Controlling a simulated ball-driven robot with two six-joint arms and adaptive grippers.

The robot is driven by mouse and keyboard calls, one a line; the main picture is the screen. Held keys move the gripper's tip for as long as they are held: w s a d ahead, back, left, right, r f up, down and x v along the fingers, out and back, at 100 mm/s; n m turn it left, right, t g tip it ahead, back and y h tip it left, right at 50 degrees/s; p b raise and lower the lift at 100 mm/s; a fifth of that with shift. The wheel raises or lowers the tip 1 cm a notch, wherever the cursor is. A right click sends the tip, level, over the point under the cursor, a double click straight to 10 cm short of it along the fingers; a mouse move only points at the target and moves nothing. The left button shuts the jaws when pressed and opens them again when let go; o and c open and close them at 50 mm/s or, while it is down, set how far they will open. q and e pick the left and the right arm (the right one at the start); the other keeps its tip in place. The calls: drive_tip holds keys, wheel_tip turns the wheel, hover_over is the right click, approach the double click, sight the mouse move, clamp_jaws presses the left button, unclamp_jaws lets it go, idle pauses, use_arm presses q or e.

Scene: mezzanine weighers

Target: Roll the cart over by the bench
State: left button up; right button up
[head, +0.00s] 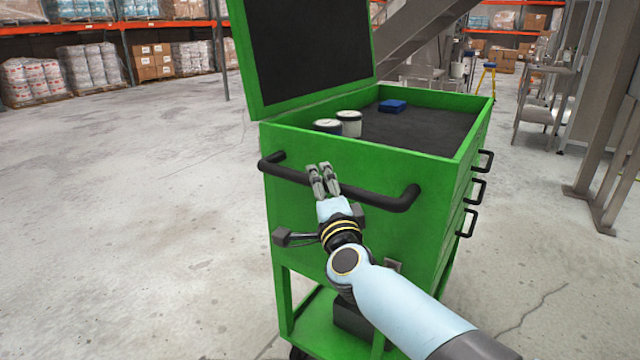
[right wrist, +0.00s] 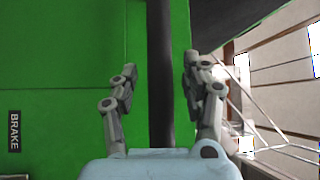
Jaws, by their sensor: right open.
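The green cart (head: 350,226) stands close in front of me with its lid raised. A black push handle (head: 375,199) runs across its near side. My right gripper (head: 323,178) is at the middle of this handle, its fingers pointing at it. In the right wrist view, the handle (right wrist: 160,75) passes between the two open fingers of the gripper (right wrist: 160,90), with visible space on both sides. A "BRAKE" label (right wrist: 14,131) shows on the cart's green panel. My left gripper is not in view. The bench is not clearly identifiable.
Two cans (head: 349,123) and a blue block (head: 392,106) lie on the cart's dark top. Metal frames and a grey table (head: 540,113) stand at the right. Pallet racks (head: 110,25) line the back. The concrete floor (head: 130,220) at the left is clear.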

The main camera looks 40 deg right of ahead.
drive_tip(key=shift+w+d, duration=0.15)
drive_tip(key=shift+w, duration=0.25)
clamp_jaws()
drive_tip(key=shift+s, duration=0.1)
